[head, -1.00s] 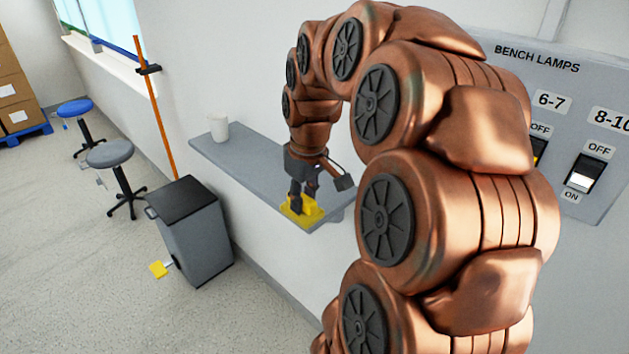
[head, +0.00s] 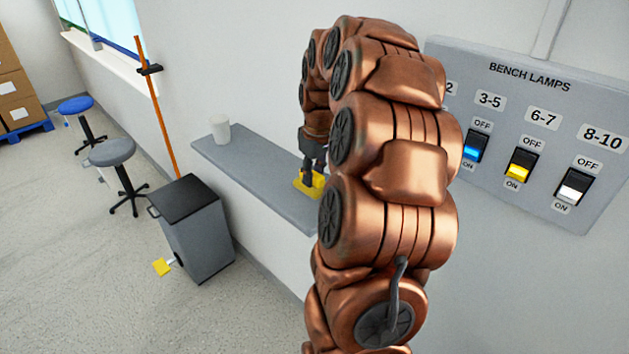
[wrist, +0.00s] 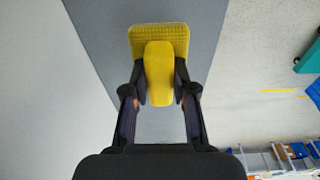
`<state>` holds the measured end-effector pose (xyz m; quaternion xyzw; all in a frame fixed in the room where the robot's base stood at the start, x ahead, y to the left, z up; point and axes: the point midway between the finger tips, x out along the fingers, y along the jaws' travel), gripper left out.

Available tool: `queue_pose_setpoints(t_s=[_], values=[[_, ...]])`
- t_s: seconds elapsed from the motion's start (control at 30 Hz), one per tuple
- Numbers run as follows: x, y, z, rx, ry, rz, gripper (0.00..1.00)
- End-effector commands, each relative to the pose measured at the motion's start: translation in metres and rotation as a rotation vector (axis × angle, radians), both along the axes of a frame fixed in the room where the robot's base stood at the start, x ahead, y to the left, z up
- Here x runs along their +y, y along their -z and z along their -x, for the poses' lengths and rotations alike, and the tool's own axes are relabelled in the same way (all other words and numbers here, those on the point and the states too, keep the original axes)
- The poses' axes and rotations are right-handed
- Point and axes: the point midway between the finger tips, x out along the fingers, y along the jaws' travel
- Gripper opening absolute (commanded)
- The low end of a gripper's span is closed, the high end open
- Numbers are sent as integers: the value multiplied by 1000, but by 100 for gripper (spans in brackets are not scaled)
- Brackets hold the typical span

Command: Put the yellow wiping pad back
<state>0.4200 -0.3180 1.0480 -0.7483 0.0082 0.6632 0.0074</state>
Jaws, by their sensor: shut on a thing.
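The yellow wiping pad (head: 309,186) is at the grey wall shelf (head: 250,172), near its right part, partly hidden behind my arm in the head view. In the wrist view the pad (wrist: 158,32) shows a flat yellow base and a raised yellow handle. My gripper (head: 313,176) points down at it. In the wrist view the fingers (wrist: 161,88) are shut on the handle from both sides. The grey shelf surface (wrist: 195,15) lies below the pad. I cannot tell whether the pad touches the shelf or is held slightly above it.
A white cup (head: 220,128) stands at the shelf's far left end. The shelf between cup and pad is clear. A grey pedal bin (head: 200,238) stands on the floor below. A bench lamps switch panel (head: 545,125) is on the wall at right.

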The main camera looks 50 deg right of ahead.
Motion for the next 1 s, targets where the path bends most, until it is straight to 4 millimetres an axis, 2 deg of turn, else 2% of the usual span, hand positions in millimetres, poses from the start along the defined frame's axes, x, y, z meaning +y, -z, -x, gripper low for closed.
queue_pose_setpoints(t_s=[0.23, 0.63, 1.0], values=[[-6, 0, -4, 0, 1, 0, 0], [-5, 34, -3, 2, 0, -1, 0], [-5, 40, -3, 0, 0, 0, 0]])
